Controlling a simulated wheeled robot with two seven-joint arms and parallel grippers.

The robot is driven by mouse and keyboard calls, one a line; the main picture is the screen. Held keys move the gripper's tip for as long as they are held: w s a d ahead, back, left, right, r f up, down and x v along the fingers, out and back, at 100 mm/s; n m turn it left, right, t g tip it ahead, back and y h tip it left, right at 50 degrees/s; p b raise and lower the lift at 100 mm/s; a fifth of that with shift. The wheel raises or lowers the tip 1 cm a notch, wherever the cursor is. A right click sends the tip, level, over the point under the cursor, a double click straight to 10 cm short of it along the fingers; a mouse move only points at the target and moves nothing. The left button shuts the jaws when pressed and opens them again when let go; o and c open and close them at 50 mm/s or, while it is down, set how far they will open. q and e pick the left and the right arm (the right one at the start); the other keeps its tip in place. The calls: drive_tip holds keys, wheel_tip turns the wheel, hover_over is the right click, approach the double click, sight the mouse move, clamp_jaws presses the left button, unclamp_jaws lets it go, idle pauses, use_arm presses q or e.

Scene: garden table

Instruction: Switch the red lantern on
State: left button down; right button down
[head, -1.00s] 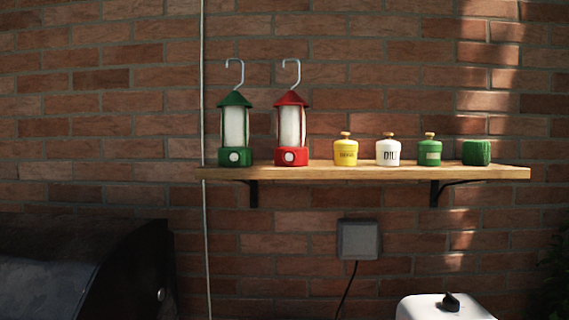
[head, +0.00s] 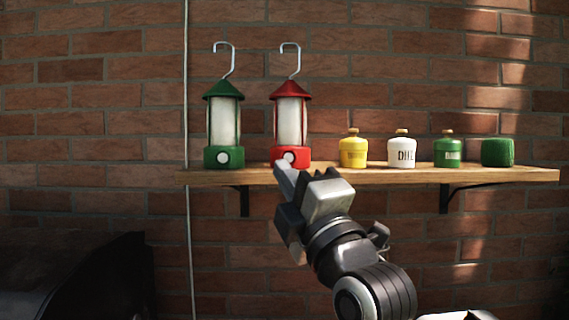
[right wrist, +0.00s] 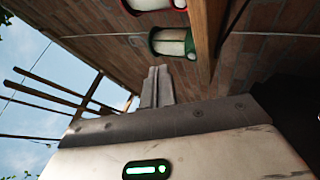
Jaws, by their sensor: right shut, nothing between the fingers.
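The red lantern (head: 290,120) stands upright on the wooden shelf, with a round white button (head: 289,158) on the front of its red base. Its pale globe shows no clear glow. My right gripper (head: 281,168) is shut and empty, its fingertips just below and in front of the button, overlapping the base's lower edge in the head view. I cannot tell whether they touch it. In the right wrist view the closed fingers (right wrist: 157,85) point toward the green lantern (right wrist: 172,42), and part of the red lantern (right wrist: 148,4) is at the top edge. My left gripper is not in view.
The green lantern (head: 223,125) stands close to the left on the shelf (head: 400,174). A yellow jar (head: 353,152), a white jar (head: 401,152), a green jar (head: 447,152) and a green block (head: 498,153) stand to the right. A dark grill (head: 90,280) is lower left.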

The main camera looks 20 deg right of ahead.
sight(292, 164)
drive_tip(key=shift+s+r, duration=0.15)
drive_tip(key=shift+r, duration=0.45)
drive_tip(key=shift+w+d+b, duration=0.1)
drive_tip(key=shift+w+d, duration=0.45)
drive_tip(key=shift+w, duration=0.8)
drive_tip(key=shift+w+d+b, duration=0.15)
drive_tip(key=shift+w+d, duration=0.4)
drive_tip(key=shift+w, duration=0.8)
drive_tip(key=shift+w+d+b, duration=0.1)
drive_tip(key=shift+w+d, duration=0.45)
drive_tip(key=shift+w, duration=0.8)
drive_tip(key=shift+w+d, duration=0.15)
drive_tip(key=shift+w, duration=0.15)
